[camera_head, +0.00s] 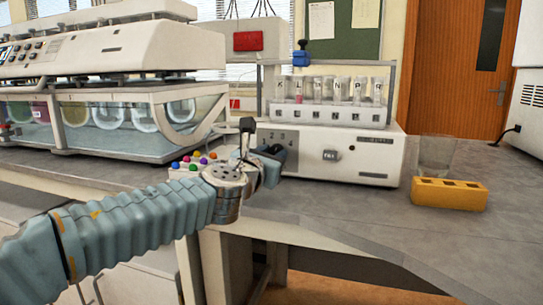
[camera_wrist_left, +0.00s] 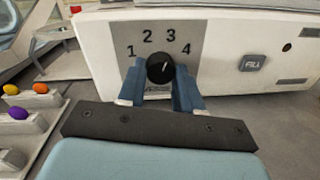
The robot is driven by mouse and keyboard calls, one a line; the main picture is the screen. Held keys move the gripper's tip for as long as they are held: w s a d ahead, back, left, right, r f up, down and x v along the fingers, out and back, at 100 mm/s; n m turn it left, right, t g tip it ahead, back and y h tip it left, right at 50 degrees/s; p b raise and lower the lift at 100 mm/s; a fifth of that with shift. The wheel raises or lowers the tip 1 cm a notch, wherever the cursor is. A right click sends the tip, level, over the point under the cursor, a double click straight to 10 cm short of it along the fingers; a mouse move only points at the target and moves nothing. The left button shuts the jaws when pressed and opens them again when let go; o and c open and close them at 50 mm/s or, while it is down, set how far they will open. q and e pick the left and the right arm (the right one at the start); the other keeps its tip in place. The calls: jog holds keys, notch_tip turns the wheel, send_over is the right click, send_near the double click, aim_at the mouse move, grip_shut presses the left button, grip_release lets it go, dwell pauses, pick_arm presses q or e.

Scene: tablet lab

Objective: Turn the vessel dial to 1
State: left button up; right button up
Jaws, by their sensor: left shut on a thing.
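The vessel dial (camera_wrist_left: 160,68) is a round black knob on a grey plate marked 1, 2, 3 and 4, on the front of a white machine (camera_head: 345,158). A small pale mark on the knob seems to point up and right, toward the 3 side. My left gripper (camera_wrist_left: 158,88) is shut on the dial, with one blue finger on each side of it. My right gripper is not in view.
A FILL button (camera_wrist_left: 252,62) sits right of the dial. Lettered vessels (camera_head: 325,90) stand on top of the machine. Several coloured balls (camera_head: 190,162) lie left of the gripper. A yellow block (camera_head: 449,194) and a clear beaker (camera_head: 435,155) stand at the right.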

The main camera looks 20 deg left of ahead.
pick_arm(q)
jog(key=shift+c, duration=0.4)
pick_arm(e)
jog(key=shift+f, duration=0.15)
pick_arm(q)
jog(key=n+b, duration=0.2)
jog(key=b, duration=0.1)
jog(key=shift+d+f+n, duration=0.1)
jog(key=shift+f+n, duration=0.15)
jog(key=shift+n, duration=0.15)
jog(key=n+b, duration=0.3)
jog(key=n, duration=0.1)
jog(key=n+b, duration=0.5)
jog(key=shift+n+t, duration=0.3)
jog(key=shift+t, duration=0.1)
jog(key=shift+r+n+y+b, duration=0.1)
jog(key=shift+n+y+b, duration=0.3)
jog(key=shift+n+b, duration=1.25)
pick_arm(e)
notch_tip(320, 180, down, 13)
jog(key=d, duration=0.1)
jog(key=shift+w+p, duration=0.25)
jog(key=shift+p, duration=0.15)
pick_arm(q)
jog(key=shift+n, duration=0.55)
jog(key=o, duration=1)
jog(key=shift+o, duration=0.2)
